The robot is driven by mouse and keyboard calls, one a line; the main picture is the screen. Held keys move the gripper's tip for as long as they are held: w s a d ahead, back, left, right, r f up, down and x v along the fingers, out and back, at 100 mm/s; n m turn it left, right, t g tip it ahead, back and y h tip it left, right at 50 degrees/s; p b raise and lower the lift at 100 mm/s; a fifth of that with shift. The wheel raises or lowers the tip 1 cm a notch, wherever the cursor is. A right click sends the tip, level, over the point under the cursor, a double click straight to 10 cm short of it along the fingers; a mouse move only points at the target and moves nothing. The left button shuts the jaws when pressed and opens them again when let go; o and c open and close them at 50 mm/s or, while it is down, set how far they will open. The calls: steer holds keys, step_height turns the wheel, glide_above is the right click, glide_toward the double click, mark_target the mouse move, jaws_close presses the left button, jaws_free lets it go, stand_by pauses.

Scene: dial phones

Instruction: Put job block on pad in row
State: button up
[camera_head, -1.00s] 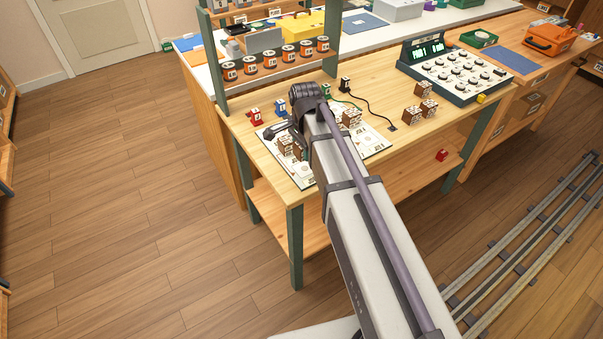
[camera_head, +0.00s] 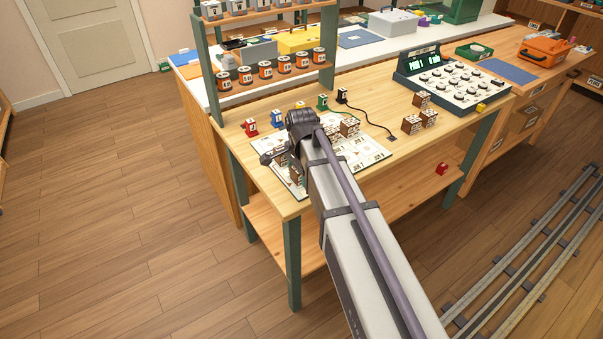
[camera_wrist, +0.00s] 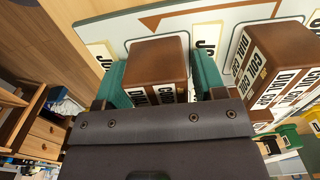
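My gripper (camera_wrist: 160,85) has two teal fingers, one on each side of a brown job block (camera_wrist: 157,62) with white printed labels. Both fingers look flush with its sides, so it appears gripped. In the head view this block (camera_head: 296,172) shows partly beside my wrist, over the near part of the white job board (camera_head: 372,153). The wrist view shows the board (camera_wrist: 195,14) just behind the block, with printed labels and a brown arrow. A second brown block (camera_wrist: 270,65) stands right of the gripper. In the head view brown blocks (camera_head: 349,127) stand on the board beyond my arm.
Several brown blocks (camera_head: 411,124) stand on the bench to the right. A dial console (camera_head: 455,80) is behind them. Small red (camera_head: 250,127), blue, green and black pieces line the board's far side. A shelf of orange spools (camera_head: 265,70) rises at the back left.

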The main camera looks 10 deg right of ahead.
steer(key=shift+o, duration=0.6)
steer(key=shift+r, duration=0.1)
steer(key=r+p, duration=1.2)
steer(key=shift+s, duration=0.2)
steer(key=s+n, duration=1.4)
steer(key=s, duration=0.1)
steer(key=shift+s, duration=0.25)
